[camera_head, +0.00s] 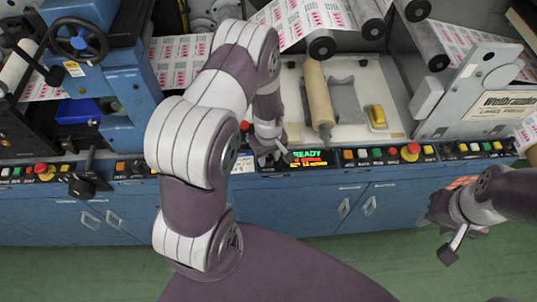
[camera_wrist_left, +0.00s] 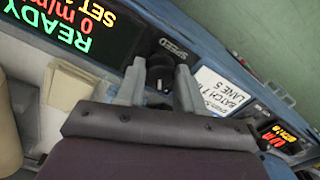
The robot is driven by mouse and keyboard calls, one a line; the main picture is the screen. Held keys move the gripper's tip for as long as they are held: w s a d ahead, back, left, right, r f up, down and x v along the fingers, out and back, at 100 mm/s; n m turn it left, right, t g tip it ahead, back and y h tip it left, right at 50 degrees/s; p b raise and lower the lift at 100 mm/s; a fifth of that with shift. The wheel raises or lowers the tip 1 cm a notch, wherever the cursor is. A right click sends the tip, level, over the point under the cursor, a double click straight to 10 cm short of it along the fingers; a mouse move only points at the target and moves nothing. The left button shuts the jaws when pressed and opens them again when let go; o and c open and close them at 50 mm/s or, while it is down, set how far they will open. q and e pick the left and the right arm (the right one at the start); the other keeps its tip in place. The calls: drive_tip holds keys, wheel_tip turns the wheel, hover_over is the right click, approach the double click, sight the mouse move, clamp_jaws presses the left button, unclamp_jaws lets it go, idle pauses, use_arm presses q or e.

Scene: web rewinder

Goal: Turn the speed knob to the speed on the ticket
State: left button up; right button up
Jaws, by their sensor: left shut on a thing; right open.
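The black speed knob (camera_wrist_left: 160,76), with a white mark and the word SPEED beside it, sits on the blue console. My left gripper (camera_wrist_left: 160,88) is shut on the knob, one grey finger on each side. In the head view my left gripper (camera_head: 268,156) is at the console front and hides the knob. The white ticket (camera_wrist_left: 222,92) is beside the knob; BATCH 7 and LANE 5 are readable, its smaller line is not. The display (camera_wrist_left: 65,28) shows READY, 0 m/min and a cut-off SET line. My right gripper (camera_head: 441,238) is open and empty, in front of the cabinets.
A red mushroom button (camera_head: 410,151) and several smaller buttons line the console right of the display. A tan roller (camera_head: 318,95) and a yellow block (camera_head: 377,117) lie on the white tray behind. Green floor is clear in front.

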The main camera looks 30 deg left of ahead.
sight(268, 159)
use_arm(q)
drive_tip(key=shift+w+r+m, duration=0.1)
drive_tip(key=shift+w+m, duration=0.05)
drive_tip(key=shift+m, duration=1.15)
drive_tip(key=o, duration=0.8)
drive_tip(key=shift+c, duration=0.2)
wheel_tip(268, 159, up, 13)
drive_tip(key=b, duration=0.1)
drive_tip(key=shift+f, duration=0.2)
drive_tip(key=s+d+r+m+t, duration=0.1)
drive_tip(key=s+d+r+m, duration=0.4)
drive_tip(key=s+r+m, duration=0.2)
drive_tip(key=shift+s+d+m, duration=0.15)
drive_tip(key=shift+s+m, duration=0.55)
drive_tip(key=shift+s, duration=0.35)
